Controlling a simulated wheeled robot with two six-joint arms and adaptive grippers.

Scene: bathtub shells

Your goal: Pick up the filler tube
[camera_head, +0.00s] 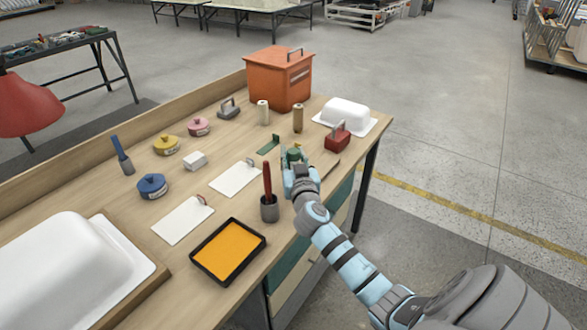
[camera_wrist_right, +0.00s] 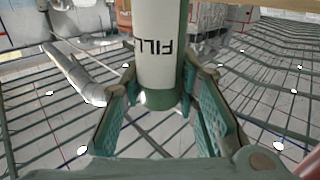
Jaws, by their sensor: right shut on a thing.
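The filler tube (camera_wrist_right: 158,45) is white with a green end band, and part of its label reads "FILL" upside down in the right wrist view. My right gripper (camera_head: 295,167) is shut on it, with a green finger on each side of the tube in the wrist view. In the head view only a green part of the tube (camera_head: 293,154) shows above the gripper, over the right side of the workbench. Whether the tube touches the bench is hidden. My left gripper is not in view.
Open floor lies to the right.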

